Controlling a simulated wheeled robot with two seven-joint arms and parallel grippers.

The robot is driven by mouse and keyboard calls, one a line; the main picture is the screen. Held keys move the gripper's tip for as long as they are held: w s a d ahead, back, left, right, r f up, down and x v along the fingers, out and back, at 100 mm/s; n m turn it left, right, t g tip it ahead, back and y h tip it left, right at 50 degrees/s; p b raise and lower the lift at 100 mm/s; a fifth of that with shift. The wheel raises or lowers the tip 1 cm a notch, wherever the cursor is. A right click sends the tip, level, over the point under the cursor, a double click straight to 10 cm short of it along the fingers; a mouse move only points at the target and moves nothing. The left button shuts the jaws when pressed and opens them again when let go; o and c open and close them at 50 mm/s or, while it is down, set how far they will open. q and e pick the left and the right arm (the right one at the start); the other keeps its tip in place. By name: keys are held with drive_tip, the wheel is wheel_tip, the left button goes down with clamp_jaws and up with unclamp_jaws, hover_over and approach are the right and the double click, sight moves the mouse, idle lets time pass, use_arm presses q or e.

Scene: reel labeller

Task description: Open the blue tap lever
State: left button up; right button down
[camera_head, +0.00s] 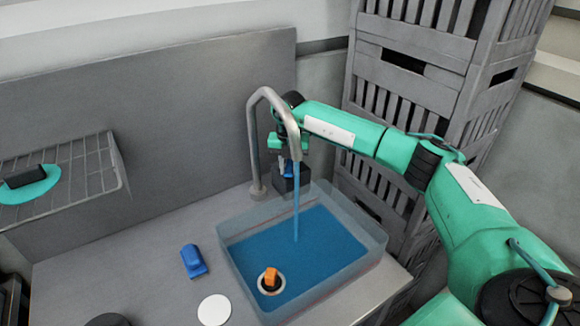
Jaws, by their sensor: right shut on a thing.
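The grey tap (258,150) rises behind the basin, and its curved spout hangs over it. A thin blue stream (296,205) runs from the spout down into the water. The blue tap lever (289,166) shows only in part, on a dark block behind the spout. My right gripper (284,156) reaches in from the right behind the spout and is shut on the blue tap lever. The spout and the gripper hide much of the contact. My left gripper is not in view.
The clear-walled basin (377,240) holds blue water, with an orange plug (271,276) in it. A blue object (193,261) and a white disc (214,310) lie on the counter. A wire rack (90,165) stands left. Stacked grey crates (410,95) stand close behind my right arm.

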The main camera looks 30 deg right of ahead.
sight(288, 171)
drive_tip(key=shift+w+r, duration=0.1)
drive_tip(key=shift+r, duration=0.05)
drive_tip(key=c, duration=1.2)
unclamp_jaws()
drive_tip(key=shift+o, duration=0.2)
wheel_tip(288, 171, up, 6)
drive_tip(key=shift+r+b, duration=0.1)
drive_tip(key=shift+b, duration=0.9)
drive_tip(key=shift+r, duration=0.6)
